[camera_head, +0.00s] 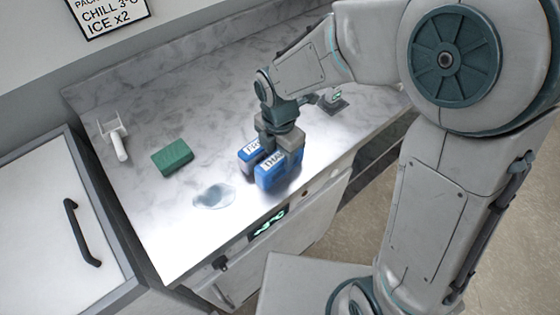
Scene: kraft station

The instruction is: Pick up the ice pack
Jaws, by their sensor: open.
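Two blue ice packs stand upright side by side on the marble counter. The rear-left pack (247,158) has a white label, partly hidden by my gripper. The front-right pack (275,177) has a label that seems to begin "THA". My gripper (279,146) points down at the packs, its jaws open. Its fingers overlap the packs' tops in the camera_head view. I cannot tell whether they touch either pack or which pack lies between them.
A green block (172,157), a white-handled tool (117,140) and a clear puddle (214,196) lie to the left on the counter (160,225). A small dark stand (332,103) is behind my gripper. A wall sign (110,14) reads "CHILL 3°C ICE x2".

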